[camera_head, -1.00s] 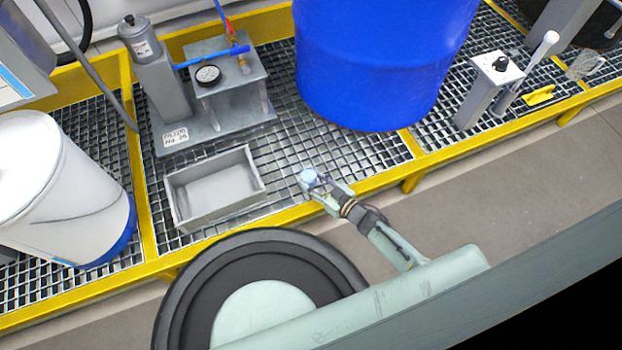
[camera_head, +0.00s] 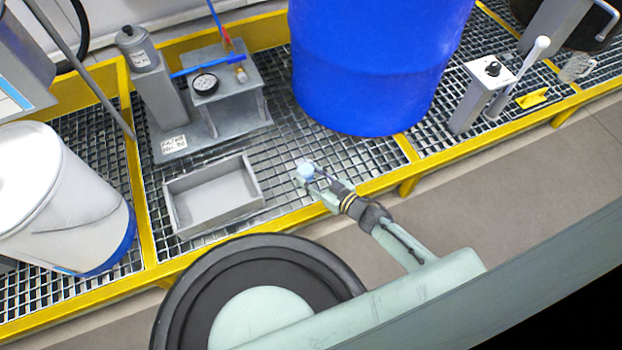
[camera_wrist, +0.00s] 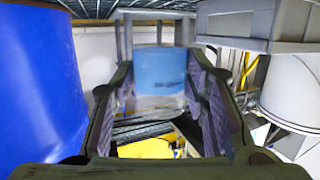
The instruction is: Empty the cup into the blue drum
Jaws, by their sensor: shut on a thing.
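The blue drum (camera_head: 375,75) is large and stands on the grating at the back, its top out of frame. Its side also fills the left of the wrist view (camera_wrist: 40,80). My gripper (camera_head: 312,178) is in front of the drum and to its lower left in the head view. It is shut on a small cup (camera_head: 305,170). In the wrist view the cup (camera_wrist: 159,72) sits between both fingers, blue in one part and clear in the other. That view looks upside down, with the grating at the top. The cup's opening and tilt are not clear.
A grey tray (camera_head: 252,183) lies on the grating left of the cup. A grey stand with a gauge (camera_head: 205,84) is behind it. A white drum (camera_head: 70,215) stands at the left. The yellow frame (camera_head: 385,181) edges the grating. A switch box (camera_head: 478,92) is at the right.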

